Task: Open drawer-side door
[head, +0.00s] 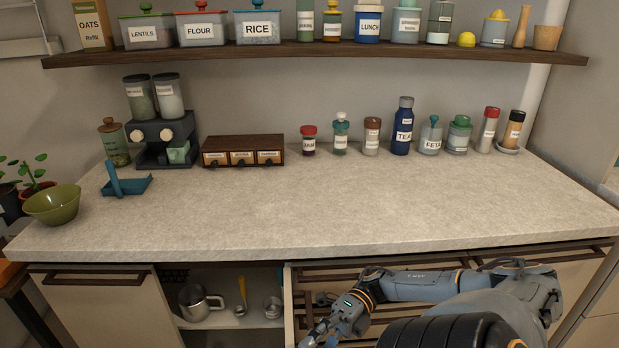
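Below the counter, an open cabinet bay (227,318) shows a metal mug and utensils inside. At its right side, a pale upright panel edge (289,318) stands beside the drawer fronts; I cannot tell clearly whether it belongs to the drawer-side door. A pale front with a dark bar handle (95,279) is left of the bay. My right arm comes in from the lower right across the drawer fronts. My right gripper (318,334) is low, just right of the panel edge, partly cut off by the frame; its finger opening is unclear. My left gripper is not in view.
The counter (330,205) above is mostly clear, with its front edge over the arm. A green bowl (52,203), blue tray (127,186), small drawer box (243,151) and several jars stand on it. A shelf (310,54) hangs above.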

